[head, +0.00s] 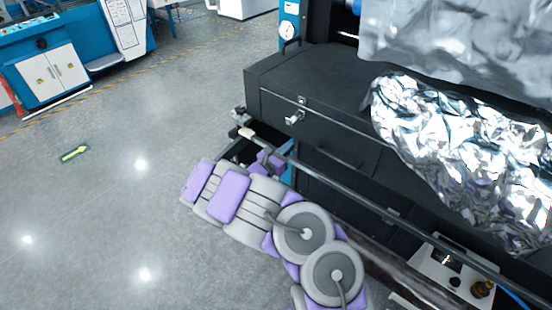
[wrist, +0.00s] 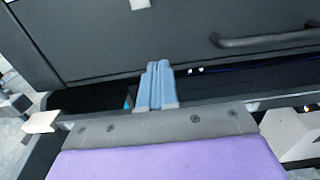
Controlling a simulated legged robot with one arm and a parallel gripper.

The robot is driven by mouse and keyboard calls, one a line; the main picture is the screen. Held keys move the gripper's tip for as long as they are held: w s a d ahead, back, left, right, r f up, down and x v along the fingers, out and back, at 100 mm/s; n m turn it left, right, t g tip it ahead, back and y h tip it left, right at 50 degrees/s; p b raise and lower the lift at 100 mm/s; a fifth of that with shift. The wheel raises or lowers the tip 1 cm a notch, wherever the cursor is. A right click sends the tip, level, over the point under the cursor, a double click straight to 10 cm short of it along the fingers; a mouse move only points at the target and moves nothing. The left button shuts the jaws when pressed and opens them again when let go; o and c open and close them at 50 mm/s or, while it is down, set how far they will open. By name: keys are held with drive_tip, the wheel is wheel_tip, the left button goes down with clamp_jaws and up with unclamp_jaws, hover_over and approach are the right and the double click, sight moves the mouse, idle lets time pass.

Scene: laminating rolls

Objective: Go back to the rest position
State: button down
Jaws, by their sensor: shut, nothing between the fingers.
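My gripper (wrist: 156,88) shows in the wrist view as two blue-grey fingers pressed together, with nothing between them. It points toward the dark front of a black machine. In the head view my grey and purple arm reaches from the bottom up and left, beside the machine's front. The fingers are hidden in the head view, behind the arm's far part and the machine's rail.
The black machine (head: 325,85) fills the right side, with a long metal rail (head: 360,200) along its front. Crumpled silver foil (head: 465,150) hangs over it. A handle (wrist: 265,38) is close in the wrist view. Open grey floor (head: 90,215) lies left.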

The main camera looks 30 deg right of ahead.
drive_tip(key=w+v, duration=0.1)
drive_tip(key=v, duration=0.5)
drive_tip(key=s+d+r+m+g+y+b, duration=0.1)
drive_tip(key=s+d+r+m+g, duration=0.1)
drive_tip(key=s+r+m+g, duration=0.45)
drive_tip(key=s+d+r+m+g+y+b, duration=0.1)
drive_tip(key=s+d+r+m, duration=0.2)
drive_tip(key=s, duration=0.6)
drive_tip(key=s+r+m+g+y, duration=0.1)
drive_tip(key=s+r+m+g, duration=0.3)
drive_tip(key=s+m, duration=0.35)
drive_tip(key=s+a+f+m+t+y+b, duration=0.1)
drive_tip(key=s+a+f+m+y, duration=0.1)
drive_tip(key=s+a+y, duration=0.4)
drive_tip(key=s+a+f+m+t+y+b, duration=0.1)
drive_tip(key=s+a+f+m+y+b, duration=0.1)
drive_tip(key=s+a+y, duration=0.5)
drive_tip(key=s+a+m, duration=0.1)
drive_tip(key=s+a, duration=0.5)
drive_tip(key=a, duration=0.5)
drive_tip(key=shift+a+m+t+y, duration=0.3)
drive_tip(key=shift+a+t, duration=0.05)
drive_tip(key=shift+a, duration=0.05)
